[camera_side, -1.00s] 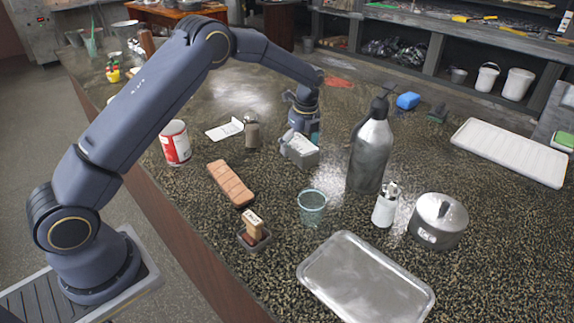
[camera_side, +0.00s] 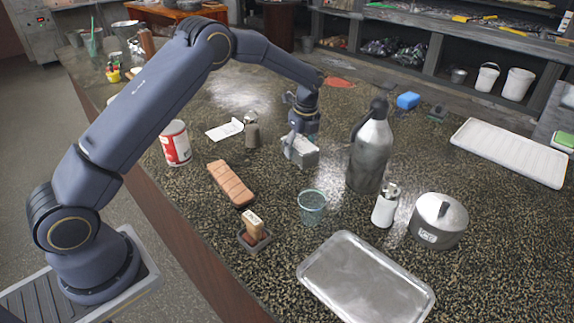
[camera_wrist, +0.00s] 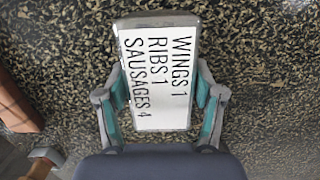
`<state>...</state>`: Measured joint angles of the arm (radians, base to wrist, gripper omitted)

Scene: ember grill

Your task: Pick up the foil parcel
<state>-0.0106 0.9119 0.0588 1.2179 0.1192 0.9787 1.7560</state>
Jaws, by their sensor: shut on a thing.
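The foil parcel (camera_side: 303,157) is a small silver-grey block near the middle of the counter in the side view. In the wrist view the parcel (camera_wrist: 158,75) shows a pale, flat top lettered "WINGS 1, RIBS 1, SAUSAGES 4". My gripper (camera_side: 302,140) is over it from above, and its teal-padded fingers (camera_wrist: 160,105) are shut on the block's two long sides. The side view does not clearly show any gap between block and counter. The lower part of the parcel is hidden in the wrist view.
A tall steel flask (camera_side: 369,155) stands close on the right. A glass (camera_side: 312,207) and a brown ridged slab (camera_side: 231,184) lie nearer the front. A pepper-mill-like bottle (camera_side: 252,132) and white card (camera_side: 224,130) are on the left. A metal tray (camera_side: 365,285) lies in front.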

